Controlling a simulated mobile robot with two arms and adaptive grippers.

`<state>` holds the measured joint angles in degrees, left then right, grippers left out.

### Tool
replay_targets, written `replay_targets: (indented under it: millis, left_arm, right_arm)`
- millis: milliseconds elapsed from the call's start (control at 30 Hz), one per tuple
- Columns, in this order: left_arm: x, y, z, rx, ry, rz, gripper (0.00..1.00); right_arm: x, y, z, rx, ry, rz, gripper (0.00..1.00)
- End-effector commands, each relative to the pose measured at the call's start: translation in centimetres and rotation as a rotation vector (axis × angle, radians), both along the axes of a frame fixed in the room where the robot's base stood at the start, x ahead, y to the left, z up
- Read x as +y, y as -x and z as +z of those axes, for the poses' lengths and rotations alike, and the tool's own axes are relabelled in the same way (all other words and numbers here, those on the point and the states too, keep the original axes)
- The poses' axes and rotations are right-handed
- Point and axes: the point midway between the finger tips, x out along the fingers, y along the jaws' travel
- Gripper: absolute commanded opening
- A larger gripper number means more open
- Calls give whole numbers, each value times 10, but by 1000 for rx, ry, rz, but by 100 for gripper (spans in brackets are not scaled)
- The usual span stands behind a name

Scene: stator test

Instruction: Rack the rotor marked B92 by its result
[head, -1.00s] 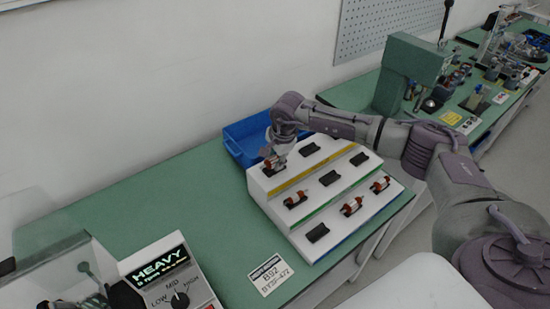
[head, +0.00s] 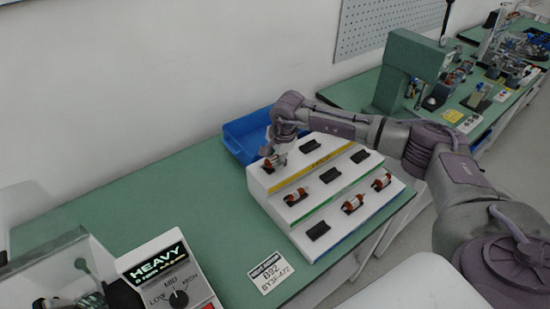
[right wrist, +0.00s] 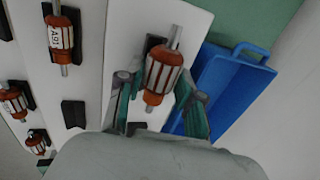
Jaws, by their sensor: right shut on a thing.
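My right gripper (right wrist: 158,92) is shut on a rotor (right wrist: 163,76) with a copper-red body, white bars and a steel shaft. It holds the rotor at the left black cradle of the yellow-edged top step of the white rack (head: 318,222). I cannot tell whether the rotor rests in the cradle, and no marking on it is readable. In the head view the gripper (head: 273,160) partly hides it. The tester display (head: 157,262) reads HEAVY. My left gripper is not in view.
One rotor (head: 296,196) lies on the green-edged middle step and two (head: 352,204) (head: 381,181) on the blue-edged lowest step. Other cradles are empty. A blue bin (head: 240,138) stands behind the rack. A green press (head: 408,75) stands farther right.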

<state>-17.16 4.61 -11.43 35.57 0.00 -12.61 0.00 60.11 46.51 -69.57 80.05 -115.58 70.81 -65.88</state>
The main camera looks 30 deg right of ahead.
Motion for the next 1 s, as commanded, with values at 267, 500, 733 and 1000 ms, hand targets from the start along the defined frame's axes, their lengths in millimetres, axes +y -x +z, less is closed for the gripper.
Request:
replay_targets:
  millis: [267, 500, 733, 1000]
  left_arm:
    - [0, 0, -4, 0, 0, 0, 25]
    - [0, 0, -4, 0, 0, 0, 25]
    - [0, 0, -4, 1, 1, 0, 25]
    - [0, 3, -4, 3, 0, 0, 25]
  right_arm:
    - [0, 0, -3, 0, 0, 0, 0]
    - [0, 1, -3, 2, 0, 0, 38]
    - [0, 1, -3, 2, 0, 0, 65]
    - [0, 1, -1, 1, 0, 0, 65]
